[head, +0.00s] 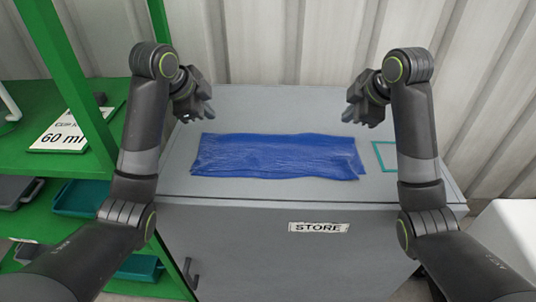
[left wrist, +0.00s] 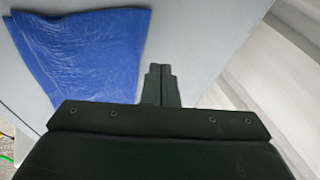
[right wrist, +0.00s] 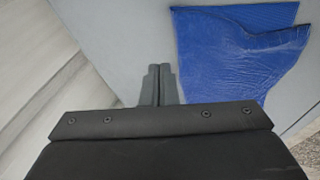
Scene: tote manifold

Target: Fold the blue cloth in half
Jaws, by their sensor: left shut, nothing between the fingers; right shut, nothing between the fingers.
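The blue cloth (head: 277,156) lies as a long, narrow, wrinkled strip on the grey cabinet top (head: 250,100), running left to right. My left gripper (head: 207,116) is shut and empty, above the cabinet top just beyond the cloth's left end. My right gripper (head: 350,117) is shut and empty, above the top just beyond the cloth's right end. The cloth (left wrist: 88,50) lies to the left of the shut fingers (left wrist: 160,84) in the left wrist view. In the right wrist view the cloth (right wrist: 240,48) lies to the right of the shut fingers (right wrist: 157,84). Neither gripper touches it.
A teal outlined square (head: 384,156) is marked on the cabinet top at right, partly behind my right arm. A green shelf rack (head: 75,90) with trays and a "60 ml" sign (head: 62,135) stands at left. A corrugated wall (head: 260,40) rises behind.

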